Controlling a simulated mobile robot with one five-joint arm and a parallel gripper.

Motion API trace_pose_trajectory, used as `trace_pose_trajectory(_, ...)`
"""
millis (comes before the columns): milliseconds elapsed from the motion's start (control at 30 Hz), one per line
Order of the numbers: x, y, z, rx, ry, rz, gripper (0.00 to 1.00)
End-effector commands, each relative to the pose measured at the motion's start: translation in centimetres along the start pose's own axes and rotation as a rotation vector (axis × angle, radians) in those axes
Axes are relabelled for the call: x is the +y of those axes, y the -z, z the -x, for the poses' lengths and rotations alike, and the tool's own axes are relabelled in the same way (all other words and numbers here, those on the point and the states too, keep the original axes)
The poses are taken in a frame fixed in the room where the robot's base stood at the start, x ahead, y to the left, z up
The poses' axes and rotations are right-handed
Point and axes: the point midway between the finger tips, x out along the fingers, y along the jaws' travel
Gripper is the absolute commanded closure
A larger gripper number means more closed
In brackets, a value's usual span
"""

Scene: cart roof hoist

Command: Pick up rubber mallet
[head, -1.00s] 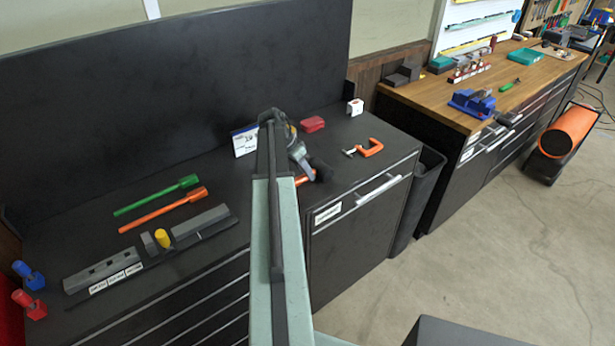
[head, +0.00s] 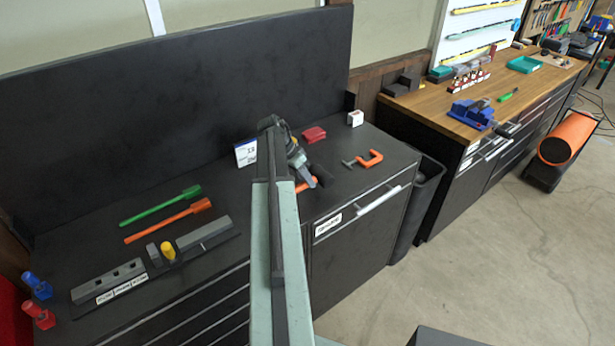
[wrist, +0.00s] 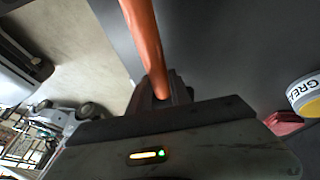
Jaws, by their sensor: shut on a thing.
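The rubber mallet has an orange handle (head: 304,186) and a black head (head: 321,174). In the head view it shows just right of my arm, near the front of the black bench. My gripper (head: 298,163) is partly hidden by the arm there. In the wrist view the orange handle (wrist: 146,38) runs down between the jaws of my gripper (wrist: 160,88), which is shut on it. The mallet's head is out of the wrist view. I cannot tell how far the mallet is from the bench top.
An orange clamp (head: 363,160), a folded red item (head: 314,134) and a white box (head: 355,118) lie to the right. Left are green (head: 160,206) and orange (head: 168,221) tools and a grey rack (head: 108,280). A grease tin (wrist: 306,98) shows in the wrist view.

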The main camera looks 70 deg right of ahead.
Motion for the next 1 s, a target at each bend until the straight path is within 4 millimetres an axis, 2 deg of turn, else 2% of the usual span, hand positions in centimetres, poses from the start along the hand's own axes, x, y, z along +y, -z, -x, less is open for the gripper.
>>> trace_pose_trajectory(33, 1.3, -1.1, 0.2, 0.001, 0.0, 0.001, 1.0)
trace_pose_trajectory(300, 6.5, -6.2, 1.6, 0.001, 0.0, 0.002, 1.0)
trace_pose_trajectory(433, 8.5, -8.2, 2.1, 0.001, 0.0, 0.001, 1.0)
trace_pose_trajectory(633, 9.8, -9.6, 2.5, 0.001, 0.0, 0.001, 1.0)
trace_pose_trajectory(767, 10.0, -9.8, 2.5, 0.001, 0.0, 0.0, 1.0)
trace_pose_trajectory(867, 10.2, -9.4, 3.4, 0.001, 0.0, 0.0, 1.0)
trace_pose_trajectory(1000, 10.0, -9.6, 3.1, 0.001, 0.0, 0.001, 1.0)
